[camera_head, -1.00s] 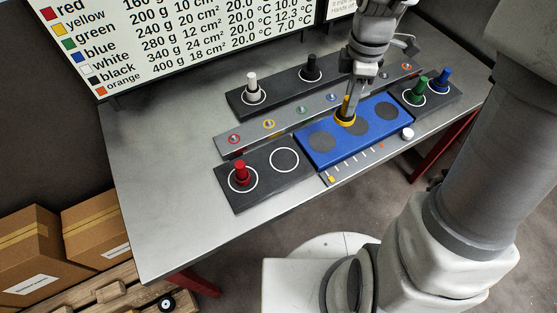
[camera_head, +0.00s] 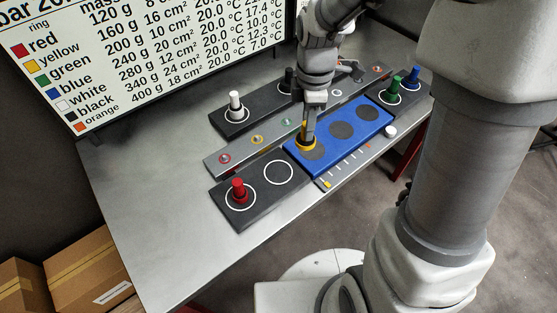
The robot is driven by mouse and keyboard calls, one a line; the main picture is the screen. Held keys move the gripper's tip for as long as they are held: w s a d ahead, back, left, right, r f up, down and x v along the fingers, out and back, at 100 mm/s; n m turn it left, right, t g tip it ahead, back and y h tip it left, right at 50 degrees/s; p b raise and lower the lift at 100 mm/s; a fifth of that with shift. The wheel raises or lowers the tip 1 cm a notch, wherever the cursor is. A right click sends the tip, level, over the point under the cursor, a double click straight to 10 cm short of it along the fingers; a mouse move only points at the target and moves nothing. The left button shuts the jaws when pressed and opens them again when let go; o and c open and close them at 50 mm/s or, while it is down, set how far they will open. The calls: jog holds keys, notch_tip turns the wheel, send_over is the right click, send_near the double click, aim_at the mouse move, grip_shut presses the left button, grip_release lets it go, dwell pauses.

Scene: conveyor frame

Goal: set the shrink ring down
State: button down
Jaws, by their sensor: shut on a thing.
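My gripper (camera_head: 308,127) is shut on the yellow ring piece (camera_head: 306,145), a yellow ring at the bottom with a yellow upright part mostly hidden between the fingers. It appears over the left end of the blue plate (camera_head: 303,168), by the far edge of its left dark disc (camera_head: 316,153). I cannot tell whether the ring touches the plate. The middle (camera_head: 341,130) and right (camera_head: 364,114) dark discs are bare. An empty white circle (camera_head: 279,172) lies on the near black pad, left of the blue plate.
A red piece (camera_head: 238,190) stands on the near black pad. White (camera_head: 235,104) and black (camera_head: 287,79) pieces stand behind. Green (camera_head: 393,88) and blue (camera_head: 412,78) ones stand at right. A grey strip (camera_head: 240,150) with coloured marks runs between. A white knob (camera_head: 390,131) sits beside the plate.

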jog(key=shift+s+a+f+b, duration=0.25)
jog(key=shift+s+a+f, duration=0.15)
jog(key=shift+a+f, duration=0.85)
jog(key=shift+s+a+f+b, duration=0.3)
jog(key=shift+a+f, duration=0.6)
jog(key=shift+f, duration=0.6)
jog(key=shift+s+a+f+b, duration=0.2)
jog(key=shift+s+a+f, duration=0.25)
jog(key=shift+a+f, duration=0.8)
jog(key=shift+d+f, duration=0.15)
jog(key=shift+f, duration=0.05)
jog(key=c, duration=0.6)
grip_release()
jog(key=shift+c, duration=0.2)
